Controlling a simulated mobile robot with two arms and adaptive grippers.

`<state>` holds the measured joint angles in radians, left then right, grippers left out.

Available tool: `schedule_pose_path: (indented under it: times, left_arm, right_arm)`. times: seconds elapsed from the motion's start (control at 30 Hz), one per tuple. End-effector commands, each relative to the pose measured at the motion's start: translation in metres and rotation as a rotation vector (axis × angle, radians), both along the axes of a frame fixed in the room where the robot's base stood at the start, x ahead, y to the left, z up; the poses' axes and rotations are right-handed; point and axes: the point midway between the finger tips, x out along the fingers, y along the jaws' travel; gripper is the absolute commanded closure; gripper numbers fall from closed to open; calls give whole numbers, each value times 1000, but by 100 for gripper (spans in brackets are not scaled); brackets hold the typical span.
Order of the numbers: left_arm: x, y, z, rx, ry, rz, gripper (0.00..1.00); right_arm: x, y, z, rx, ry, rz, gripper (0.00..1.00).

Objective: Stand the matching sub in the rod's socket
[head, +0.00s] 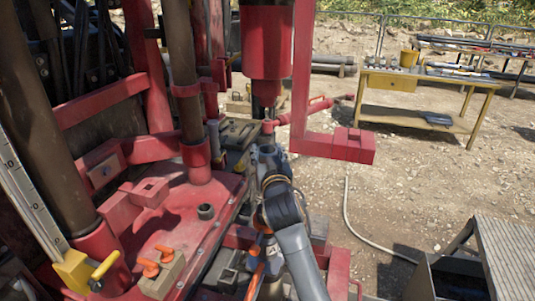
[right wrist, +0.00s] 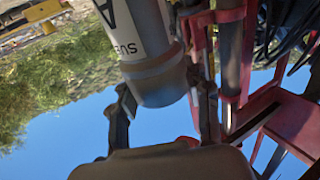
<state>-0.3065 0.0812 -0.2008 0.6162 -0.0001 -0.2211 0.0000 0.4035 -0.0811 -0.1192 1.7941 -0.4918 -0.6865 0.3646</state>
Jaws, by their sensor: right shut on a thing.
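My right gripper (head: 267,155) is in the middle of the head view, below the red drill head (head: 267,42) and its dark spindle (head: 265,92). In the right wrist view the gripper (right wrist: 162,112) is shut on a sub (right wrist: 150,45), a white and grey cylinder with dark lettering that reads partly "SUB" and "A". One finger lies on each side of its grey end. In the head view the sub is mostly hidden by the gripper. I cannot make out the rod's socket clearly. My left gripper is not in view.
A red bracket (head: 335,146) hangs right of my gripper. The red rig deck (head: 165,220) with a small dark ring (head: 205,211) lies to the left. A yellow table (head: 415,82) with several small parts stands at back right. Gravel between is mostly open, crossed by a hose (head: 360,222).

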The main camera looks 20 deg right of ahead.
Motion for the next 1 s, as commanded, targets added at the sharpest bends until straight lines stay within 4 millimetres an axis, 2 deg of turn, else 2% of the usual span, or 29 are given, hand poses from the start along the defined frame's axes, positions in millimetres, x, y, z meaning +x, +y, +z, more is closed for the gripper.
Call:
schedule_pose_path:
  times: [0.1, 0.2, 0.53, 1.0]
  left_arm:
    - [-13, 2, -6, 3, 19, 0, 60]
    - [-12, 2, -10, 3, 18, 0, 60]
    - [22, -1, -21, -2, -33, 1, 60]
    - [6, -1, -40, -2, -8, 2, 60]
  right_arm:
    - [0, 0, -1, -2, -12, 1, 100]
    - [0, 0, -5, -2, -12, 1, 100]
    - [0, 0, -19, -2, -13, 1, 100]
    - [0, 0, -38, -3, -12, 1, 100]
